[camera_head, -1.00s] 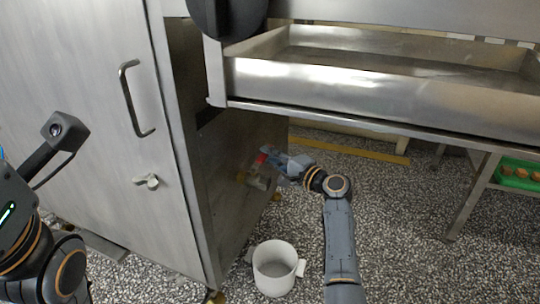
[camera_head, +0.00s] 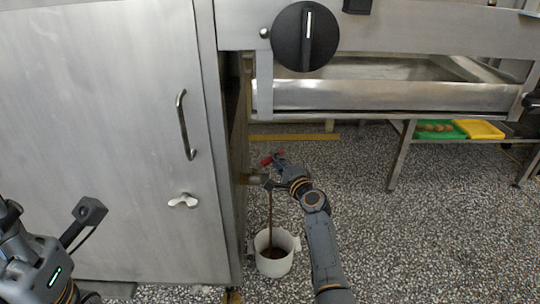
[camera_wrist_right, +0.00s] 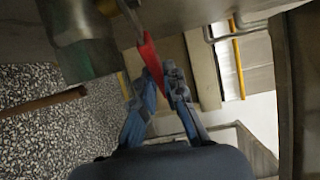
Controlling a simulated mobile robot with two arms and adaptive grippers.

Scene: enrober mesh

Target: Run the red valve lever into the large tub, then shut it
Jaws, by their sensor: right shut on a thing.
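The red valve lever (camera_head: 266,161) is at the side of the steel cabinet, low down; it also shows in the wrist view (camera_wrist_right: 151,58). My right gripper (camera_head: 279,165) is shut on the lever; its fingers (camera_wrist_right: 158,82) stand on either side of the red handle in the wrist view. A thin brown stream (camera_head: 270,212) falls from the metal valve (camera_head: 254,179) into the white tub (camera_head: 273,268) on the floor below. Brown liquid covers the tub's bottom. The stream also crosses the left of the wrist view (camera_wrist_right: 42,103). My left arm is at the lower left, its gripper fingers out of frame.
The steel cabinet (camera_head: 110,130) stands left of the valve. A steel tray (camera_head: 380,97) and a black knob (camera_head: 306,36) are above. Speckled floor is open right of the tub.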

